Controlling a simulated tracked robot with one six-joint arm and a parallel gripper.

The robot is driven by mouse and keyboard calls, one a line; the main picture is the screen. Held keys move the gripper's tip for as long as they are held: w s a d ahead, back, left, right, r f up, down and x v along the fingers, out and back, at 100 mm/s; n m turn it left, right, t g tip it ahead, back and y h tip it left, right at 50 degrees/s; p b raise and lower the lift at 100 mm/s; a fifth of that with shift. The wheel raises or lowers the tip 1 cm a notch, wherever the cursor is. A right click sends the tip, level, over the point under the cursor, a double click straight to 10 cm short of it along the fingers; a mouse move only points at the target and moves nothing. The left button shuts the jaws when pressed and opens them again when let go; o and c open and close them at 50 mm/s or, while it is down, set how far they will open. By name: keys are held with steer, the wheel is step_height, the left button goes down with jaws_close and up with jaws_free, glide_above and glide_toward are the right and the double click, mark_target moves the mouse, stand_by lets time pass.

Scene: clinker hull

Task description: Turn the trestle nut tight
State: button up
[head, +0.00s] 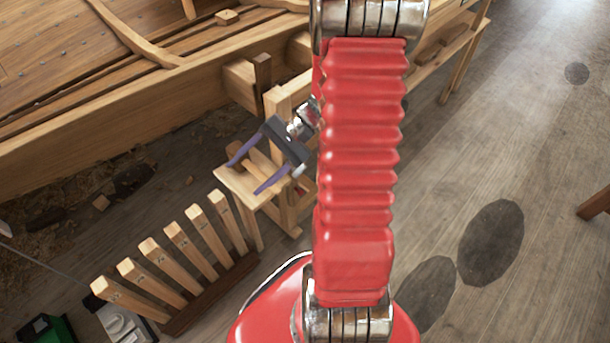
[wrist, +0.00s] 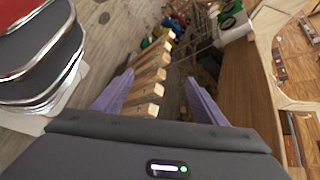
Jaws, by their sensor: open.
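My gripper (head: 244,177) has two purple fingers that stand apart, with a dark palm behind them. In the head view it is over or beside the small wooden top (head: 240,184) of a trestle-like wooden frame (head: 285,208), close to the hull. In the wrist view the fingers of my gripper (wrist: 160,77) are spread, with nothing seen held between them. I cannot make out the trestle nut in either view; my arm and gripper hide part of the frame.
A rack of several upright wooden slats (head: 160,252) stands at lower left; its slats (wrist: 150,88) also show in the wrist view. The plank hull (head: 60,140) fills the upper left. A wooden bench (head: 452,48) stands at the upper right. Open floor (head: 540,170) lies right.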

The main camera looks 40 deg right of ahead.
steer(key=s+a+r+n+h, duration=0.3)
steer(key=r+n, duration=0.1)
steer(key=r, duration=0.2)
steer(key=s+a+r+n+t+h, duration=0.1)
steer(key=s+a+r+n+h, duration=0.2)
steer(key=r, duration=0.3)
steer(key=s+a+r+n+t+h, duration=0.1)
steer(key=s+a+r+n+h, duration=0.2)
steer(key=r+n+h, duration=0.2)
steer(key=shift+s+a+r+n, duration=0.25)
steer(key=shift+r+n, duration=0.15)
steer(key=shift+r, duration=0.55)
steer(key=shift+c, duration=0.6)
